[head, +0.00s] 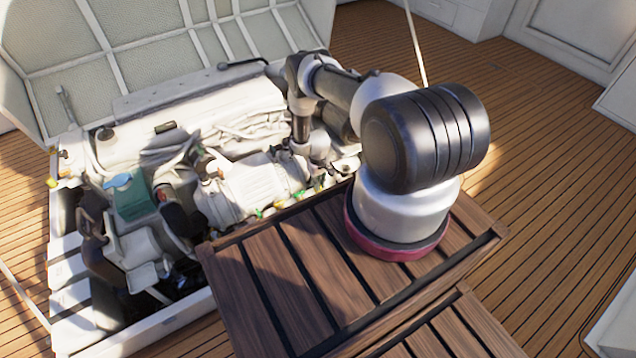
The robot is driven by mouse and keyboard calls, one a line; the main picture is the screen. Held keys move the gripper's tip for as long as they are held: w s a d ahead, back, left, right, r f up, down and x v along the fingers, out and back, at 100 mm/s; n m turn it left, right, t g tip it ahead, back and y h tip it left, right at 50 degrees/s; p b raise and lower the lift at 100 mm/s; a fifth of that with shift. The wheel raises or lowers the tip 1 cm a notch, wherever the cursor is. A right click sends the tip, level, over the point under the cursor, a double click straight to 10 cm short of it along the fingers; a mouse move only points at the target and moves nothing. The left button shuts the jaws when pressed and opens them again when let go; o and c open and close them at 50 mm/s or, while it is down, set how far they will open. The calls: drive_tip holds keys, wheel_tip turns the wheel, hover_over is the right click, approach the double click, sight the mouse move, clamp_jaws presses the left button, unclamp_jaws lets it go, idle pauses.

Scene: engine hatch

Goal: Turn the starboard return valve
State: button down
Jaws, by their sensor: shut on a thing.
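My gripper (322,178) is small in the head view, pointing down at the right end of the engine's near side. It is shut on a small valve handle there, mostly hidden by the fingers. A row of small green and yellow valve handles (279,205) runs along the near edge of the engine (255,183), to the left of my gripper. I cannot tell from this view which handle is the starboard return valve, or how far the held one is turned.
The raised hatch lid (140,25) stands behind the engine. A yellow knob (52,182) is at the far left edge of the engine bay. A slatted wooden platform (275,290) lies in front, under my arm's base. Open deck (560,180) is at the right.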

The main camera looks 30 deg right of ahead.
drive_tip(key=c, duration=1.7)
unclamp_jaws()
wheel_tip(320, 180, up, 12)
drive_tip(key=shift+r, duration=0.1)
